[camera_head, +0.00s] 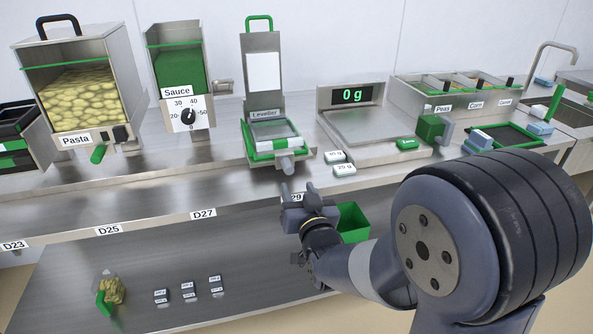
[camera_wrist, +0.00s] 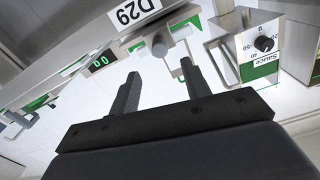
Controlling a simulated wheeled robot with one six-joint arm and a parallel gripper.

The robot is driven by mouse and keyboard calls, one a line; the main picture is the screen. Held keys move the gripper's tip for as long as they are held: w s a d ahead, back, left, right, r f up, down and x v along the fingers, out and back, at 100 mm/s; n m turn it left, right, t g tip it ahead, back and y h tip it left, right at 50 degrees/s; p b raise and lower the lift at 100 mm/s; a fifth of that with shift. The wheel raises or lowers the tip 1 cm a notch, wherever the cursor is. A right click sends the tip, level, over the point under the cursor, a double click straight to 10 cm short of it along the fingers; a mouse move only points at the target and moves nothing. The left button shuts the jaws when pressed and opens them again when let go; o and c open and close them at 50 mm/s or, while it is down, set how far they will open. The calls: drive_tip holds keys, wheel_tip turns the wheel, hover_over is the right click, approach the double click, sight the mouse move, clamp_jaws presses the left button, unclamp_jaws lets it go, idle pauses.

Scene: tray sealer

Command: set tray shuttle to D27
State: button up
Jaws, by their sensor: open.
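A green-edged tray carriage (camera_head: 274,146) with a grey front knob (camera_head: 287,165) sits under the Leveller; I take it for the tray shuttle. The wrist view shows a round grey knob (camera_wrist: 160,46) between and beyond my fingers, near the D29 label (camera_wrist: 137,11). My gripper (camera_head: 297,191) is open and empty at the bench's front edge, below the carriage and apart from the knob. It partly covers the D29 label in the head view. Its two fingers also show spread in the wrist view (camera_wrist: 160,80). The D27 label (camera_head: 203,213) is on the front edge, left of my gripper.
The Sauce dispenser (camera_head: 177,92) and Pasta bin (camera_head: 82,138) stand left of the Leveller; the scale (camera_head: 365,127) stands right. Two small weights (camera_head: 344,170) lie near the carriage. The bench front before Sauce is clear. A green bin (camera_head: 353,223) is below.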

sight(290, 171)
drive_tip(key=x, duration=0.8)
drive_tip(key=shift+w+a+f, duration=0.1)
drive_tip(key=shift+w, duration=0.25)
clamp_jaws()
